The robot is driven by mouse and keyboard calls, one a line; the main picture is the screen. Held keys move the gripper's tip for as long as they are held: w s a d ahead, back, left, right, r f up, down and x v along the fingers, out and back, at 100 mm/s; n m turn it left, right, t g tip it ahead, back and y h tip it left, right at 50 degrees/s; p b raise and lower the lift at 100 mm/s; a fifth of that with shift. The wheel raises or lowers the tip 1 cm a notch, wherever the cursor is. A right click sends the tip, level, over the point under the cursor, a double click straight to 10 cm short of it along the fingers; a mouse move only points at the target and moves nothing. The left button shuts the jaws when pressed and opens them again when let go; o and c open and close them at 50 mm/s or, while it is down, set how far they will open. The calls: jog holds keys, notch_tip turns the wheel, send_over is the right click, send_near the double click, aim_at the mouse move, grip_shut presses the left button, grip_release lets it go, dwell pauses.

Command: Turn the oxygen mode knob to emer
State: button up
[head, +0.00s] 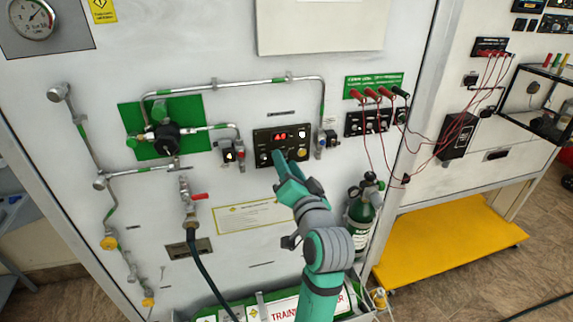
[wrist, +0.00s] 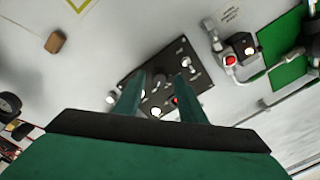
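A small black control panel (head: 283,136) with a red display, knobs and switches is mounted on the white wall panel. It also shows tilted in the wrist view (wrist: 128,82). My gripper (head: 285,158) is at the panel's lower edge and hides part of its lower row. In the wrist view my gripper (wrist: 158,78) has its two fingers apart, with a dark knob (wrist: 158,81) between them. I cannot tell whether the fingers touch it. The labels are too small to read, so the oxygen mode knob and its setting cannot be made out.
A green-backed regulator (head: 167,138) with pipes is left of the panel. A green cylinder (head: 361,215) stands at the lower right. Red cables (head: 440,140) hang further right.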

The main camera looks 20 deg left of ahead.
jog(key=v, duration=1)
jog(key=shift+s, duration=0.2)
jog(key=shift+d+f, duration=0.1)
jog(key=s+d+f+m+h, duration=0.1)
jog(key=s+d+f+h, duration=0.25)
jog(key=f, duration=0.55)
jog(key=s+d+f+m+t+h, duration=0.15)
jog(key=s+d+f, duration=0.25)
jog(key=f, duration=0.4)
jog(key=s+d+f+h, duration=0.3)
jog(key=f, duration=0.6)
jog(key=s+d+f+n+h, duration=0.1)
jog(key=s+f+n, duration=0.1)
jog(key=s, duration=1.1)
jog(key=s+d+f+n+g+h, duration=0.1)
jog(key=s+f, duration=0.3)
jog(key=s, duration=0.9)
jog(key=shift+d+n+h, duration=0.3)
jog(key=shift+d+n, duration=0.1)
jog(key=shift+n, duration=0.25)
